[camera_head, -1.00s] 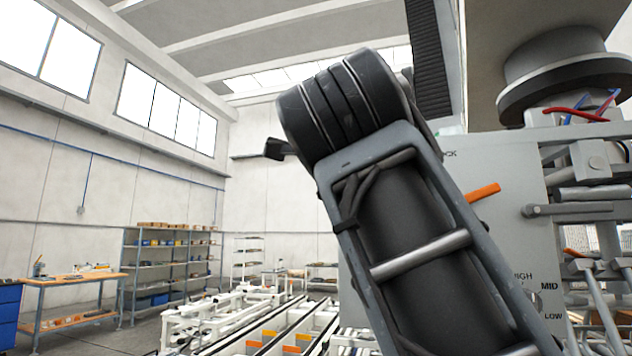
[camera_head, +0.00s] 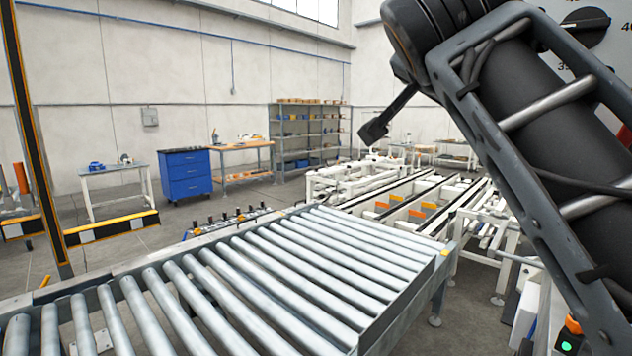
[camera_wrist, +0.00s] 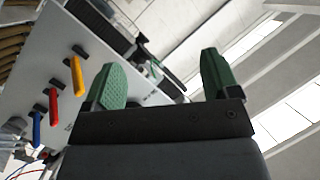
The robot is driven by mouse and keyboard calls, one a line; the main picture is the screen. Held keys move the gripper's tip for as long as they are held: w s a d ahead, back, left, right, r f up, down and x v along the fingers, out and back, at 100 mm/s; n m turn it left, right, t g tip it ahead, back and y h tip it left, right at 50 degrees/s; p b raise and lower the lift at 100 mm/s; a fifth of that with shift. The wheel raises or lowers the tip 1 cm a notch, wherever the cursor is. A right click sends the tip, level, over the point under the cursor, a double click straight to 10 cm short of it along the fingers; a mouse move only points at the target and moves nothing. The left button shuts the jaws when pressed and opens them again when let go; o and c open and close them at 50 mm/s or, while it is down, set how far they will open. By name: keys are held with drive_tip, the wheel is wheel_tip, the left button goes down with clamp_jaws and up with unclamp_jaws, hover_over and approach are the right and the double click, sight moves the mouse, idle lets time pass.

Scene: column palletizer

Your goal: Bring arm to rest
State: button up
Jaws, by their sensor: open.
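My gripper (camera_wrist: 160,85) shows in the wrist view with its two green-padded fingers apart and nothing between them. Behind the fingers is a light grey panel (camera_wrist: 100,45) with yellow, red and blue handles; the gripper looks apart from it, though the distance is hard to judge. In the head view my dark arm is raised and bent at the right side. A dark part of it sticks out to the left near the middle. The fingers cannot be made out in the head view.
A roller conveyor (camera_head: 250,270) fills the lower middle. White conveyor frames (camera_head: 400,200) stand beyond it. A black and yellow post (camera_head: 35,140) is at the left. A blue drawer cabinet (camera_head: 185,173), workbench and shelves line the wall. A grey panel with a dial (camera_head: 585,28) is at upper right.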

drive_tip(key=w+a+f+n+g+y+p, duration=0.1)
drive_tip(key=w+a+f+n+g+y, duration=0.15)
drive_tip(key=f+n, duration=0.65)
drive_tip(key=w+a+f+n+g+y+p, duration=0.1)
drive_tip(key=w+a+f+n+g+y, duration=0.15)
drive_tip(key=f, duration=1.25)
drive_tip(key=s+d+f+g+y+p, duration=0.1)
drive_tip(key=s+d+f+g+p, duration=0.1)
drive_tip(key=s+f, duration=0.5)
drive_tip(key=s+d+f+g+y+p, duration=0.1)
drive_tip(key=s+f+g, duration=0.3)
drive_tip(key=f, duration=1)
drive_tip(key=s+d+p, duration=0.1)
drive_tip(key=s, duration=0.2)
drive_tip(key=shift+d+p, duration=0.25)
drive_tip(key=shift+p, duration=0.05)
drive_tip(key=shift+d, duration=0.1)
